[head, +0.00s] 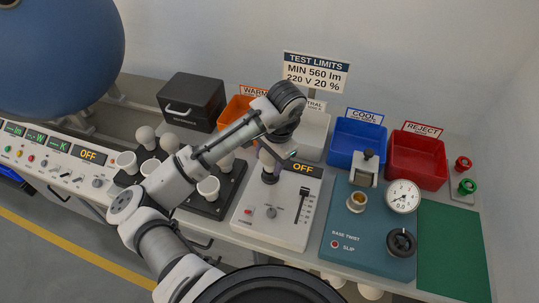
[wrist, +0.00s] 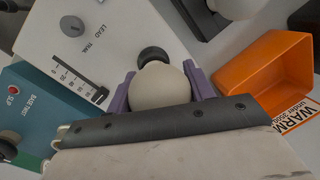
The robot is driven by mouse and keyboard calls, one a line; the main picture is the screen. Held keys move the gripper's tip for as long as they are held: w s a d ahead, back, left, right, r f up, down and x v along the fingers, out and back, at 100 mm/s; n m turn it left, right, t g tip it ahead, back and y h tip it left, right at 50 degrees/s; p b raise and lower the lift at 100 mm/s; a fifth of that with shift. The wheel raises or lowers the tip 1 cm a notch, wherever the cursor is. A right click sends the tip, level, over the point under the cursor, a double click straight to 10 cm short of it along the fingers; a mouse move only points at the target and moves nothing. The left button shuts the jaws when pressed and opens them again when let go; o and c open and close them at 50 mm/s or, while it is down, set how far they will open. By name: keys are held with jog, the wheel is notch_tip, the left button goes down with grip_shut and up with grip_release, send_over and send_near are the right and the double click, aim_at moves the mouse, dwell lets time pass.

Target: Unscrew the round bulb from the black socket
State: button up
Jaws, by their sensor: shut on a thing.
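The round bulb (wrist: 160,86) is cream-white and sits between the two purple fingers of my gripper (wrist: 160,92), which are shut on it. In the head view the bulb (head: 267,160) shows partly under my gripper, above the black socket (head: 270,177) on the white control box. In the wrist view the black socket (wrist: 153,54) shows just beyond the bulb, which overlaps its near edge. I cannot tell how far the bulb's base is in the socket, as the base is hidden.
The white box (head: 263,226) has a slider, a knob and an OFF display. A black rack (head: 229,197) with several bulbs stands at left. Orange (head: 235,108), blue (head: 345,140) and red (head: 417,160) bins line the back. A teal twist tester (head: 345,205) stands at right.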

jog(key=n+g, duration=0.1)
jog(key=n, duration=0.4)
jog(key=shift+s, duration=0.1)
jog(key=o, duration=0.9)
jog(key=shift+c, duration=0.2)
